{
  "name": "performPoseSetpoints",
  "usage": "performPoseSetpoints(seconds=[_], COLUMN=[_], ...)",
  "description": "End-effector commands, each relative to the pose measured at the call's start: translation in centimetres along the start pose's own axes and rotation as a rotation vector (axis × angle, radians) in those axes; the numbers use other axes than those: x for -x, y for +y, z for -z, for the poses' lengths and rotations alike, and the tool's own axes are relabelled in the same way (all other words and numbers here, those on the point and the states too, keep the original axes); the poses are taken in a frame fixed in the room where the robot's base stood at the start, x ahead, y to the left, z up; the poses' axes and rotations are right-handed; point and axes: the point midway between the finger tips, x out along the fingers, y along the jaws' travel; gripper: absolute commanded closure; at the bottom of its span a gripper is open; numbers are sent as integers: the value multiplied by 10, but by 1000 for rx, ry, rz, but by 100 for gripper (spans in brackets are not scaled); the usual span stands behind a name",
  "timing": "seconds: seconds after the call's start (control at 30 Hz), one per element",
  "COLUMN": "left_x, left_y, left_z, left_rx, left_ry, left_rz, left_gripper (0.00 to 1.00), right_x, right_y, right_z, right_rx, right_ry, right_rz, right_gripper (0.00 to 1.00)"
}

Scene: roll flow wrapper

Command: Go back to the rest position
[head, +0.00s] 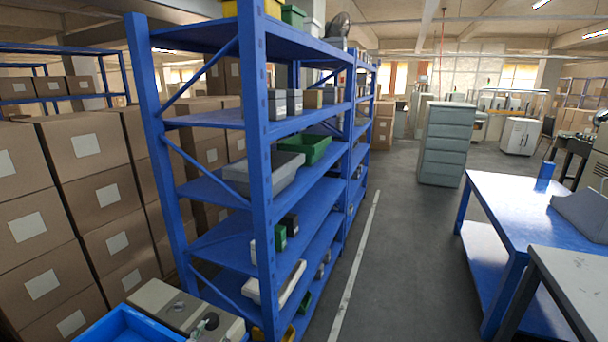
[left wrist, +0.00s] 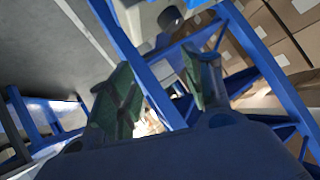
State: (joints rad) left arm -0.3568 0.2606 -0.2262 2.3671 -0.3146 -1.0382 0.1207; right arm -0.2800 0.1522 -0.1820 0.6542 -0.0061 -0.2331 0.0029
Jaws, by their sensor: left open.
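My left gripper (left wrist: 160,88) shows in the left wrist view. Its two fingers with dark green pads stand well apart, and nothing is held between them. Behind the fingers are blue shelf posts and braces (left wrist: 262,62), with cardboard boxes (left wrist: 285,30) at the upper right; the view is tilted. I see no contact between the fingers and the rack. Neither gripper shows in the head view, and my right gripper is in no frame.
In the head view a blue rack (head: 262,190) with bins stands at centre-left, beside stacked cardboard boxes (head: 85,190). A blue table (head: 520,200) and a grey table (head: 580,285) stand at right. A grey drawer cabinet (head: 446,145) stands farther back. The aisle floor (head: 400,260) is clear.

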Motion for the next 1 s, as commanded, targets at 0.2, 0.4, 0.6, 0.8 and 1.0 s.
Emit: performPoseSetpoints(seconds=[0.2, 0.4, 0.6, 0.8, 1.0], left_x=[23, 48, 68, 85, 88], left_y=[17, 33, 44, 52, 59], left_z=[-69, -113, -138, -156, -170], left_rx=[71, 107, 125, 138, 141], left_ry=[-256, -430, -538, -619, -665], left_rz=[-89, -167, -223, -268, -295], left_gripper=[50, 50, 50, 50, 50], right_x=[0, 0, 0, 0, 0], right_y=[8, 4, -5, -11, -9], right_z=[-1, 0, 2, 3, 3], right_rx=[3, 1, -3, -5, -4], right_ry=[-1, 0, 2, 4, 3], right_rz=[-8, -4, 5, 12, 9], right_gripper=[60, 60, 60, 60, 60])
